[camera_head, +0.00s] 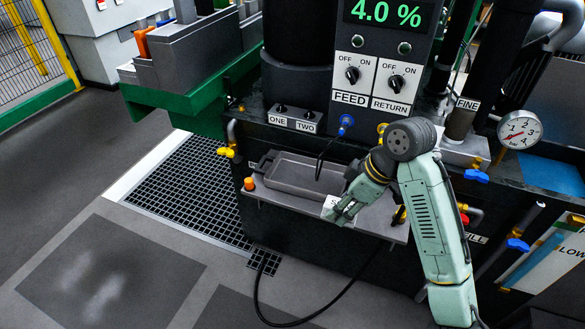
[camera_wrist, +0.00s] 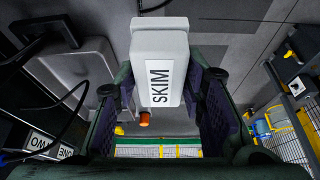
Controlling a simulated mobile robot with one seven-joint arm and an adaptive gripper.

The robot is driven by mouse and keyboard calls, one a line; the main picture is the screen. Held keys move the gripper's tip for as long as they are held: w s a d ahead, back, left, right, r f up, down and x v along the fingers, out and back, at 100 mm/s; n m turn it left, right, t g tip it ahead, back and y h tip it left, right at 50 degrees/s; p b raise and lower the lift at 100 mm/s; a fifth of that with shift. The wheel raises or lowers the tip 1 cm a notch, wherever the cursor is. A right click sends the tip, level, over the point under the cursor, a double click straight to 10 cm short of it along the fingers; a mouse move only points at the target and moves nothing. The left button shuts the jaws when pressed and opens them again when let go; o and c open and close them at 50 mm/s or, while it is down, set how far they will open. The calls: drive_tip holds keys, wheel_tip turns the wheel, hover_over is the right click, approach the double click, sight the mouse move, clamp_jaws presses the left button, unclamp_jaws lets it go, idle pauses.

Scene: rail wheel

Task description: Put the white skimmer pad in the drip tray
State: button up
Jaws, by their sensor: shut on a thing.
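The white skimmer pad (camera_wrist: 160,45), labelled SKIM, is between the two fingers of my gripper (camera_wrist: 161,84), which is shut on it. In the head view, my gripper (camera_head: 342,217) is above the front shelf, at the right front of the drip tray. The pad's white top (camera_head: 330,203) shows there, partly hidden by the gripper. The drip tray (camera_head: 284,187) is a grey, shallow tray with raised rims on the shelf, and looks empty where I see it. In the wrist view, the tray (camera_wrist: 84,77) is left of the pad.
An orange-capped post (camera_head: 249,184) stands at the shelf's left end. A black cable (camera_head: 327,153) hangs over the tray's back right part from a blue fitting. The FEED and RETURN switch panel (camera_head: 371,83) rises behind. A pressure gauge (camera_head: 519,129) is at the right.

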drive_tip(key=shift+w+a, duration=0.45)
drive_tip(key=p, duration=0.3)
hover_over(313, 182)
drive_tip(key=d, duration=0.2)
drive_tip(key=shift+s+a+f, duration=0.25)
drive_tip(key=shift+s+f, duration=0.2)
drive_tip(key=shift+f, duration=0.15)
drive_tip(key=shift+w+f, duration=0.1)
drive_tip(key=shift+w, duration=0.15)
drive_tip(key=shift+f, duration=0.2)
drive_tip(key=shift+a+f+p, duration=0.1)
drive_tip(key=shift+f+p, duration=0.3)
drive_tip(key=shift+f, duration=1.2)
drive_tip(key=shift+f, duration=0.15)
drive_tip(key=o, duration=1.1)
